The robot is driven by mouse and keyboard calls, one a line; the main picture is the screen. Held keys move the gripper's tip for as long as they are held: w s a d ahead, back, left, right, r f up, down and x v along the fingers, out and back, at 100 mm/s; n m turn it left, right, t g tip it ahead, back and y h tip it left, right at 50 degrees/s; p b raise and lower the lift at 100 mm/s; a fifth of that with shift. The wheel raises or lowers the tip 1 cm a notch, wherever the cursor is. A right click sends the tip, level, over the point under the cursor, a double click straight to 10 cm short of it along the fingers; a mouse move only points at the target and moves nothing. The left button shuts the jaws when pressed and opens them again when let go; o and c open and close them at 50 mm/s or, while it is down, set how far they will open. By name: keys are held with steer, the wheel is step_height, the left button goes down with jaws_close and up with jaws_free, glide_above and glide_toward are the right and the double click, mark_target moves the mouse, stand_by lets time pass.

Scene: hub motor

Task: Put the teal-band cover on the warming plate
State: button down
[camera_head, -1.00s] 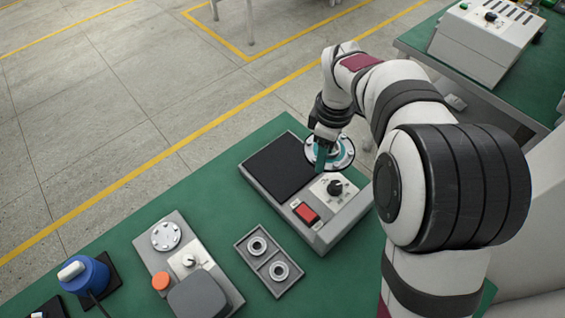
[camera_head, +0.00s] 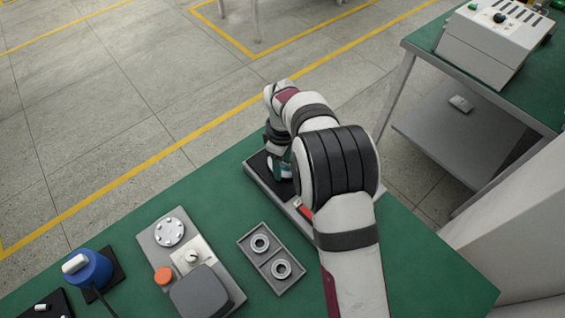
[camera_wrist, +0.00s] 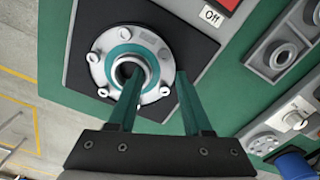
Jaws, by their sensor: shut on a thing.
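The teal-band cover (camera_wrist: 108,72) is a round silver flange with bolts, a teal ring and a raised centre collar. In the wrist view it lies over the black pad of the warming plate (camera_wrist: 195,42). My gripper (camera_wrist: 160,72) is shut on the cover's collar, with one teal finger at the bore and the other outside it. Whether the cover touches the pad or hangs just above it, I cannot tell. In the head view my arm hides the cover and much of the warming plate (camera_head: 258,164), and my gripper (camera_head: 287,170) shows only in part.
A grey tray with two rings (camera_head: 271,257) lies left of my arm on the green bench (camera_head: 215,190). A grey fixture with a bolted disc (camera_head: 169,232) and orange button stands further left, near a blue motor-like part (camera_head: 90,268). The bench's far edge is close behind the plate.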

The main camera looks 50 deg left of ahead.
steer(key=shift+f, duration=0.15)
steer(key=shift+c, duration=1.7)
jaws_free()
